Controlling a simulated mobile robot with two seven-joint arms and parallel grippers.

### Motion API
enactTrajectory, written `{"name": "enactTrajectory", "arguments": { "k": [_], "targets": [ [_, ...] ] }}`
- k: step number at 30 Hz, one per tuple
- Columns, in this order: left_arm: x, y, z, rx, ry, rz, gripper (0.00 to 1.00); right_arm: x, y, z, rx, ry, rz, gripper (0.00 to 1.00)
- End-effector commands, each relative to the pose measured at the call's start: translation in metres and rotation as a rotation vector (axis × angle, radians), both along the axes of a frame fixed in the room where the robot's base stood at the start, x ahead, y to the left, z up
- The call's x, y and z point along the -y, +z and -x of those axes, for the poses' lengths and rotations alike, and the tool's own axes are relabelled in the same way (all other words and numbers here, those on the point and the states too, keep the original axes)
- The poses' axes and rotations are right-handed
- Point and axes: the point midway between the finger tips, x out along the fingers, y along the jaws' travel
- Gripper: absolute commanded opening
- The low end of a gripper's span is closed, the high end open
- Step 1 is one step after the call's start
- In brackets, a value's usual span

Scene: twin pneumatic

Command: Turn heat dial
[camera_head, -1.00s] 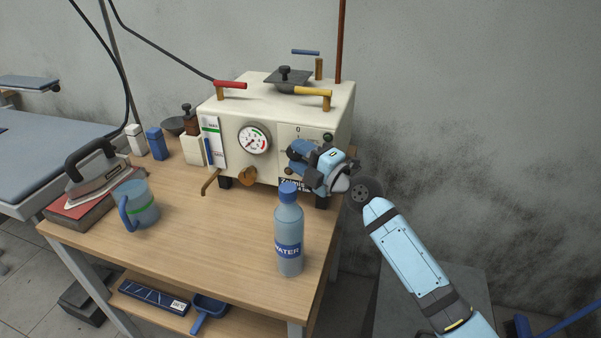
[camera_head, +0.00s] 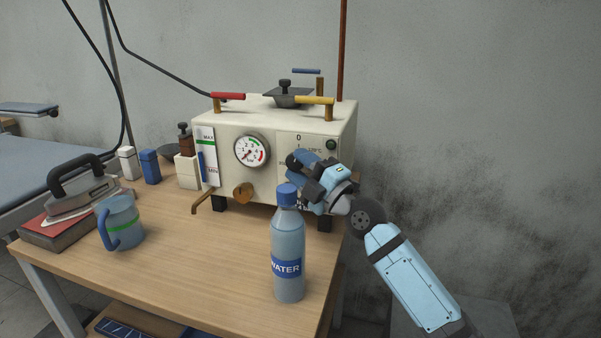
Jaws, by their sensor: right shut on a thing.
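The cream boiler box (camera_head: 226,128) stands at the back of the wooden table, with a round pressure gauge (camera_head: 252,150) on its front. The heat dial's markings (camera_head: 299,137), with a 0 at the top, show on the right part of the front panel. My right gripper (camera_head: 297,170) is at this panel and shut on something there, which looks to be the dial. The gripper and wrist hide the dial itself, so its setting cannot be read. My left gripper is not in view.
A water bottle (camera_head: 288,250) stands upright at the table's front, close to my right gripper. The table's middle (camera_head: 190,260) is clear.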

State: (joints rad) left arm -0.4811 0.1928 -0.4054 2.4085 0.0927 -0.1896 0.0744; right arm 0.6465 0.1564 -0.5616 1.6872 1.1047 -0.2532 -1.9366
Motion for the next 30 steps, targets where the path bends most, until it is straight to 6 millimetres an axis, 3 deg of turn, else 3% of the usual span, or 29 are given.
{"name": "enactTrajectory", "arguments": {
  "k": [4,5,7,19,30],
  "targets": [
    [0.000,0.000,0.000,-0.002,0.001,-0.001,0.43,0.001,0.001,0.000,0.000,-0.001,-0.002,0.16],
    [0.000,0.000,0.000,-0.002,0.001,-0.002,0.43,0.000,0.001,0.000,0.000,-0.001,-0.002,0.47],
    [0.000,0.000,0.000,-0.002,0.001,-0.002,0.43,0.000,0.001,0.000,0.000,0.000,-0.001,0.63],
    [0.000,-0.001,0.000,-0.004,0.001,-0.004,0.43,0.005,-0.003,0.004,0.000,-0.001,0.002,0.64],
    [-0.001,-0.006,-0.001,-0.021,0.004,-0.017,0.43,0.057,-0.028,0.050,-0.001,-0.001,0.006,0.64]
  ]
}}
